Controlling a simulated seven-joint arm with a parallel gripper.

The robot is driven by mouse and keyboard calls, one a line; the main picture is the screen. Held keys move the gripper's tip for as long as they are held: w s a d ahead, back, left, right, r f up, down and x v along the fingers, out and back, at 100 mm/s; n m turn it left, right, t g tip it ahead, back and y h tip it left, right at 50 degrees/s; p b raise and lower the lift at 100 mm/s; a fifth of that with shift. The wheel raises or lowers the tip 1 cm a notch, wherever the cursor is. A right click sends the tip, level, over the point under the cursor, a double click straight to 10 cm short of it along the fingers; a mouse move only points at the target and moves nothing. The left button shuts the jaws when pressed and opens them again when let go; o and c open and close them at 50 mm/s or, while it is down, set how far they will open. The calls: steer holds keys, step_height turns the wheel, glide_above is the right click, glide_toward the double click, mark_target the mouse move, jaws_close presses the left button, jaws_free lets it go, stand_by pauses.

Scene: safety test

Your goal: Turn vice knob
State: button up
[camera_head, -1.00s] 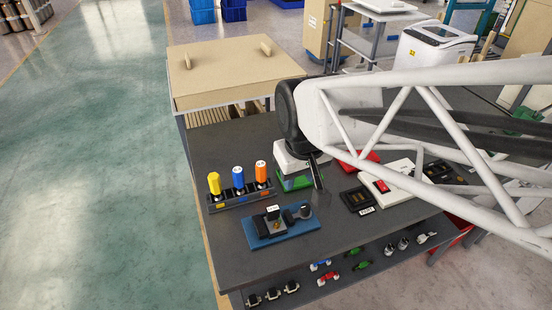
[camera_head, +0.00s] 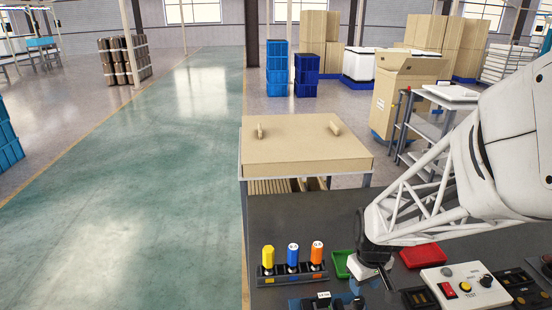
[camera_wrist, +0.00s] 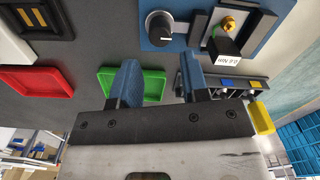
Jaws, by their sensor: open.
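The vice sits on a blue base plate (camera_wrist: 185,38) in the wrist view. A round grey knob (camera_wrist: 161,28) with a dark face and a pale pointer mark is on it. A brass-coloured part (camera_wrist: 229,24) and a black block with a white label (camera_wrist: 226,50) are beside the knob. My gripper (camera_wrist: 157,78) is open and empty, its two blue-grey fingers pointing towards the plate. The knob lies beyond the fingertips, apart from them. In the head view, my gripper (camera_head: 386,280) hangs over the bench, right of the vice plate (camera_head: 296,304), which the bottom edge cuts off.
A rack (camera_head: 293,277) of yellow, blue and orange-handled tools stands behind the vice. A green tray (camera_head: 341,264) and red tray (camera_head: 424,256) lie nearby, partly behind my arm. A white test box (camera_head: 466,288) stands right. A wooden table (camera_head: 304,153) adjoins the bench.

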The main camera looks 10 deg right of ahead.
mark_target(360, 300)
steer(key=shift+f, duration=0.15)
steer(key=shift+f, duration=3.75)
steer(key=c, duration=0.6)
steer(key=shift+c, duration=0.2)
